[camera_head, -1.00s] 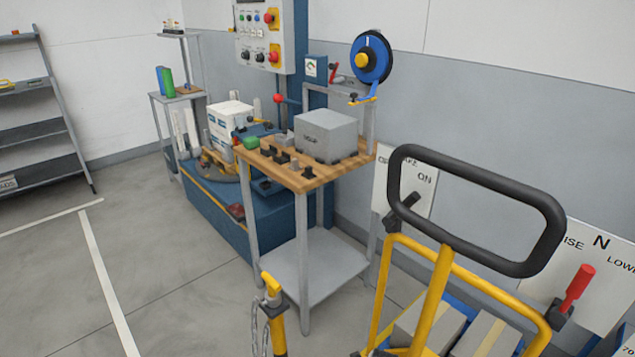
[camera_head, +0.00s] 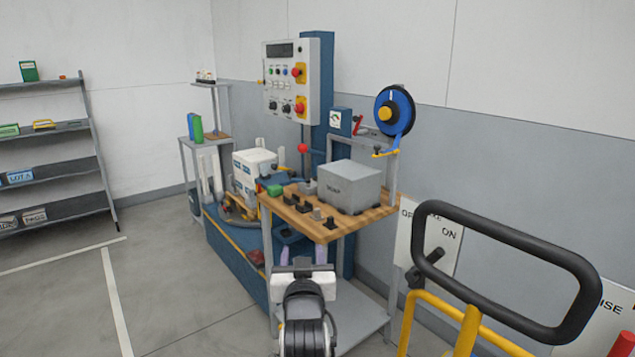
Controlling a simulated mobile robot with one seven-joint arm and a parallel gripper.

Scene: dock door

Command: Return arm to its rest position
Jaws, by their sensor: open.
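My gripper (camera_head: 302,257) shows at the lower middle of the picture, in front of the small workbench. Its white body with a dark wrist behind it points away from me. Two pale fingers stand apart on either side, open, with nothing visible between them. My black, ribbed arm link (camera_head: 306,325) runs down out of the bottom edge. In the picture the gripper overlaps the space below the bench's wooden top (camera_head: 335,227); I cannot tell how far it is from the bench legs.
The bench carries a grey box (camera_head: 350,187) and small dark parts. A black handle loop on a yellow frame (camera_head: 505,265) stands close at right. Behind are a control panel (camera_head: 291,80), a blue reel (camera_head: 394,110) and white cartons (camera_head: 253,168). Floor at left (camera_head: 180,290) is open.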

